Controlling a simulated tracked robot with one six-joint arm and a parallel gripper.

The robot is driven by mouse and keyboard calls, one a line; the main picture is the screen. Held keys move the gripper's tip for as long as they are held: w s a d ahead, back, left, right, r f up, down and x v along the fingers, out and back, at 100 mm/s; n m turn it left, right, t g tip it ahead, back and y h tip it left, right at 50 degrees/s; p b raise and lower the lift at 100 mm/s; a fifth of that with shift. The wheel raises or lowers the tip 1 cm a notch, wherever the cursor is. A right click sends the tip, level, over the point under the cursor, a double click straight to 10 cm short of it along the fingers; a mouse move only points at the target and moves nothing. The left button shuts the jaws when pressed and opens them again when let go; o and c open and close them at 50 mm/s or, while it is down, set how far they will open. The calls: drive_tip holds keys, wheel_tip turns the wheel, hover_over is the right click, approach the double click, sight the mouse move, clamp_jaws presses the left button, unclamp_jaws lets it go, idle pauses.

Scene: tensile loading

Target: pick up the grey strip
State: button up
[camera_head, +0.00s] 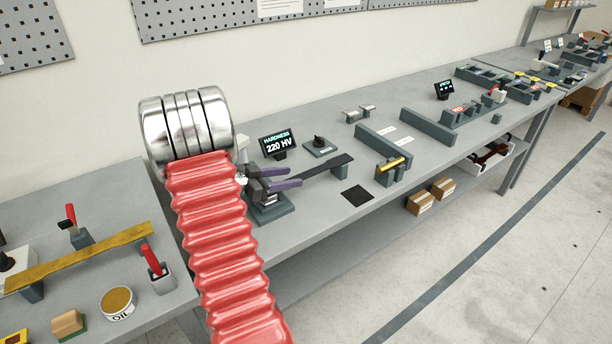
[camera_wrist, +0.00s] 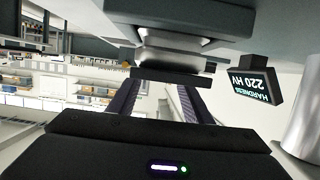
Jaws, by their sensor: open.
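The dark grey strip (camera_head: 328,165) has a narrow middle and a wider right end. In the head view it lies raised above the bench, with a small support under its right part; its left end is hidden near my gripper. My gripper (camera_head: 286,178) is open at that left end, with its dark purple fingers pointing right. In the wrist view my open gripper (camera_wrist: 156,95) has a dark bar (camera_wrist: 168,78), seemingly the strip's end, just beyond and across its fingertips. I cannot tell whether they touch.
A hardness display (camera_head: 277,143) stands behind my gripper, beside a small black knob unit (camera_head: 320,146). A black square pad (camera_head: 357,195) lies in front of the strip. A yellow-brown strip (camera_head: 85,255) rests on the left bench. Grey rails (camera_head: 376,147) stand to the right.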

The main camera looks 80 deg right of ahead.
sight(305, 175)
drive_tip(key=shift+x, duration=2.6)
drive_tip(key=shift+c, duration=0.3)
clamp_jaws()
drive_tip(key=shift+r, duration=0.1)
